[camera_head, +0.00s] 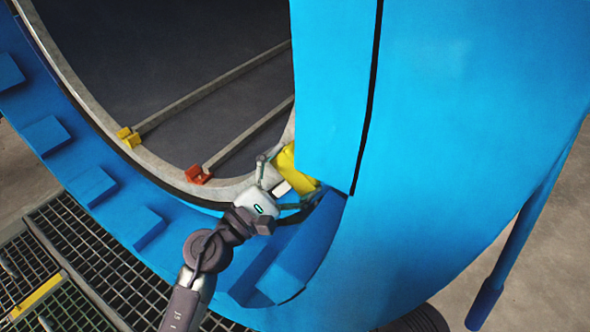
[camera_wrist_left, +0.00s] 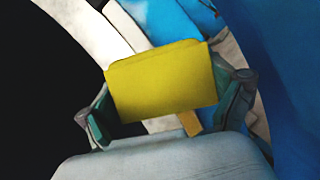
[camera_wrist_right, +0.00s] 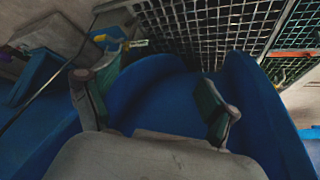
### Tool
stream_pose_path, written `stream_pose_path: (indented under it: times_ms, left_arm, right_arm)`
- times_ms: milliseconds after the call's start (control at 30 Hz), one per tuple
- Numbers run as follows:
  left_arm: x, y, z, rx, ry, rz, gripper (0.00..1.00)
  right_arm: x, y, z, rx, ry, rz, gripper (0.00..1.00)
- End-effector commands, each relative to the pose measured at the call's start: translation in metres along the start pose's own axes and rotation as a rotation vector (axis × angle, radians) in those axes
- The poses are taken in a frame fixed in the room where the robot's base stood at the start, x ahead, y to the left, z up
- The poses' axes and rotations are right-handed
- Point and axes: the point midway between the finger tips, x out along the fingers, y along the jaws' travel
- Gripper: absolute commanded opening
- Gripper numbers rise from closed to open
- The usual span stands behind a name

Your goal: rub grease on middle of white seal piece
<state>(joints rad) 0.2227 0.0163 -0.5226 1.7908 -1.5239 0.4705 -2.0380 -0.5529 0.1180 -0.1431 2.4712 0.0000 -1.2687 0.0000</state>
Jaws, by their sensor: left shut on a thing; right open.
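My left gripper (camera_head: 287,180) is shut on a yellow block-like piece (camera_head: 287,158) at the lower right of the round opening. In the left wrist view the yellow piece (camera_wrist_left: 160,82) sits between the fingers of the left gripper (camera_wrist_left: 168,108) and covers part of the pale rim behind it. The white seal piece appears as a pale curved band (camera_wrist_left: 85,22) there, and as a pale ring (camera_head: 232,188) in the head view. I cannot tell whether the yellow piece touches it. My right gripper (camera_wrist_right: 150,102) is open and empty; it shows only in the right wrist view.
The blue autoclave body (camera_head: 460,120) fills the right. Rails with a yellow end block (camera_head: 129,137) and a red end block (camera_head: 198,174) lie inside the dark opening. Blue lugs (camera_head: 92,186) line the flange. Metal grating (camera_head: 80,255) lies below left. Blue surfaces (camera_wrist_right: 160,85) lie close to the right gripper.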

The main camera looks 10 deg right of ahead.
Motion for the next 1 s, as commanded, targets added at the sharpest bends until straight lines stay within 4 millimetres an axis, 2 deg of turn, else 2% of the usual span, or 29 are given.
stream_pose_path:
  times_ms: [1000]
  left_arm:
    - [0.011,0.0,-0.005,0.001,-0.001,0.0,0.46]
  right_arm:
    - [0.004,-0.002,-0.02,-0.002,0.1,-0.005,0.87]
